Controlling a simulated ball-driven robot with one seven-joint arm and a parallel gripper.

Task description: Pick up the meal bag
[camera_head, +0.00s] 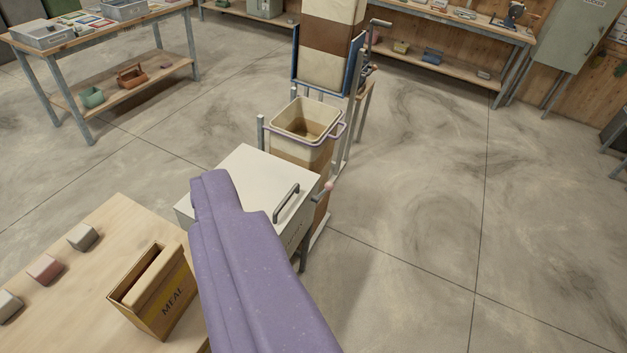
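An open-topped brown holder (181,316) marked MEAL stands at the front of the wooden table in the lower left. A paler tan, slab-shaped thing, which looks like the meal bag (152,277), sits upright in it with its top edge showing; its lower part is hidden. A purple part of mine, seemingly the hand or forearm of my gripper (214,188), reaches up from the bottom centre, just right of the holder in the picture. No separate fingers can be made out. Nothing is visibly held.
Grey, red and pale blocks (46,269) lie on the wooden table (110,235). A white lidded box (245,172) with a handle stands beyond it. Behind that is an open cream bin (305,128) with a purple rim. Open concrete floor (420,210) lies to the right.

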